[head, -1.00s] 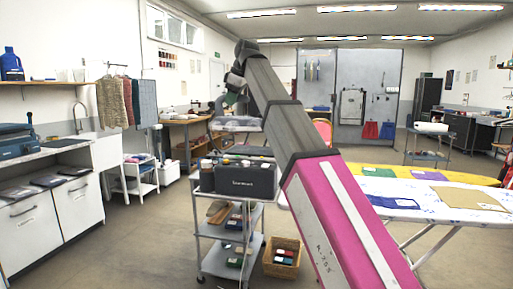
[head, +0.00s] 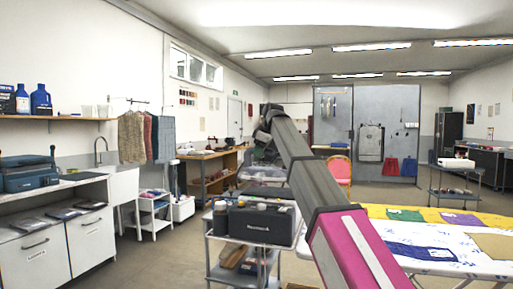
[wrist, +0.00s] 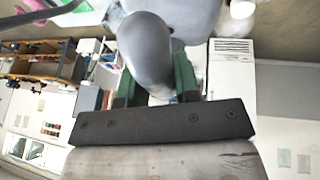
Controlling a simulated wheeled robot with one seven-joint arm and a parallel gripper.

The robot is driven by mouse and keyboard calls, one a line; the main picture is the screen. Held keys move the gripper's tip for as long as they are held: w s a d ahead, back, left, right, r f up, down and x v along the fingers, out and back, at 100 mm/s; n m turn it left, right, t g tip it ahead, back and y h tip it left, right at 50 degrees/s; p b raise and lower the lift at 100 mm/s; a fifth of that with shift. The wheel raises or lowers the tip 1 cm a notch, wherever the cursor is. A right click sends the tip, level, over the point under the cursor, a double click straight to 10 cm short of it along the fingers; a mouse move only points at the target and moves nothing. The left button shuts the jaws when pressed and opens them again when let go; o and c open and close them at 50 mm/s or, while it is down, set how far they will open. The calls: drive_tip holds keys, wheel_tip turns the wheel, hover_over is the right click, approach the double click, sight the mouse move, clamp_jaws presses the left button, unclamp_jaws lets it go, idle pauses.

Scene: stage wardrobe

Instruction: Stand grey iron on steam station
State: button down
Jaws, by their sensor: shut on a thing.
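In the wrist view my gripper (wrist: 156,82) is shut on the grey iron (wrist: 146,42), its green fingers on either side of the rounded grey part. The iron's broader pale grey body extends to the top edge of that view, and its far end is cut off. In the head view my raised arm reaches away to the middle of the room. My gripper and the iron are too small and hidden behind the arm to make out there. I cannot identify a steam station in either view.
A grey trolley (head: 214,246) carries a dark caddy (head: 262,222) in front. A counter with a blue machine (head: 28,172) is at left. Floor between counter and trolley is clear.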

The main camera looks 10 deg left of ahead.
sight(261, 167)
drive_tip(key=shift+w+d+f, duration=0.15)
drive_tip(key=shift+w+f, duration=0.3)
drive_tip(key=shift+w, duration=0.35)
drive_tip(key=shift+f, duration=1.95)
drive_tip(key=c, duration=0.8)
unclamp_jaws()
drive_tip(key=shift+f, duration=0.15)
drive_tip(key=shift+c, duration=0.2)
drive_tip(key=v, duration=1.2)
